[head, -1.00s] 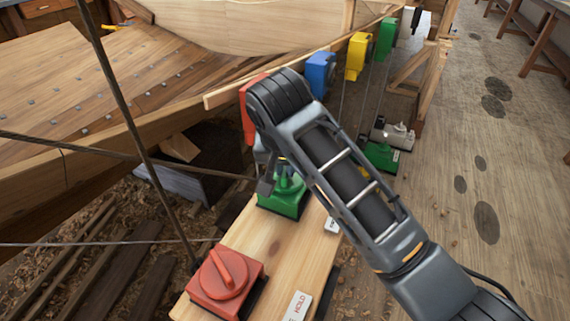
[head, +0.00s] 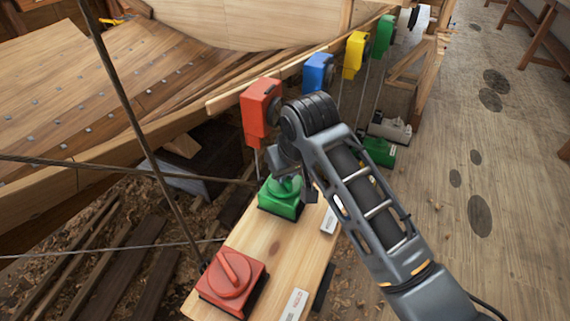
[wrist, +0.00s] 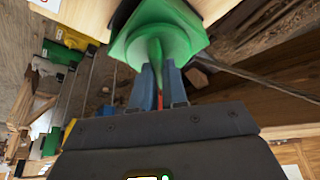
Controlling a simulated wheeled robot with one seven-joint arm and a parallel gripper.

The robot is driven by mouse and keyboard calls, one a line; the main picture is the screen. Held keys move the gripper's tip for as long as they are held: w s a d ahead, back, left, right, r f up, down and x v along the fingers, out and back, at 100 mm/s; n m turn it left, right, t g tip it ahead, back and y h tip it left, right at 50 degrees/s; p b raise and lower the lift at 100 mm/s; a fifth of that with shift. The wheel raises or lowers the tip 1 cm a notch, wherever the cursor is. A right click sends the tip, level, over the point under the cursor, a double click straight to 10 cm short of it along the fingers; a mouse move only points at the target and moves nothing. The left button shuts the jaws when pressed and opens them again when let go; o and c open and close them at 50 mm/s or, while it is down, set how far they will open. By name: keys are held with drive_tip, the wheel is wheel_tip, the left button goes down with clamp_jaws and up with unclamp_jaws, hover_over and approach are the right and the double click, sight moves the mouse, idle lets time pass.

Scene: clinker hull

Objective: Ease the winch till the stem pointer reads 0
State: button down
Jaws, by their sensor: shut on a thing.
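A green winch unit (head: 279,203) with a raised handle sits on the wooden plank, behind a red unit with a bar-shaped knob (head: 232,274). My gripper (head: 292,183) is over the green unit, pointing down at its top. In the wrist view, its two blue-grey fingers (wrist: 159,88) are shut on the green handle (wrist: 157,56), one finger on each side. The green base (wrist: 160,35) fills the top of that view. I cannot make out the stem pointer or its reading in either view.
Red (head: 261,112), blue (head: 318,73), yellow (head: 355,54) and green (head: 383,37) blocks hang in a row along the hull's edge. White label cards (head: 293,306) lie on the plank (head: 262,238). Dark lines cross at left. The floor at right is open.

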drive_tip(key=shift+r+n+y+p, duration=0.1)
drive_tip(key=shift+n+y+p, duration=0.35)
drive_tip(key=shift+n, duration=0.55)
drive_tip(key=shift+w, duration=0.1)
drive_tip(key=c, duration=1.2)
unclamp_jaws()
drive_tip(key=shift+g, duration=0.3)
drive_tip(key=shift+o, duration=0.2)
drive_tip(key=v, duration=0.7)
drive_tip(key=shift+r, duration=0.3)
drive_tip(key=shift+d, duration=0.1)
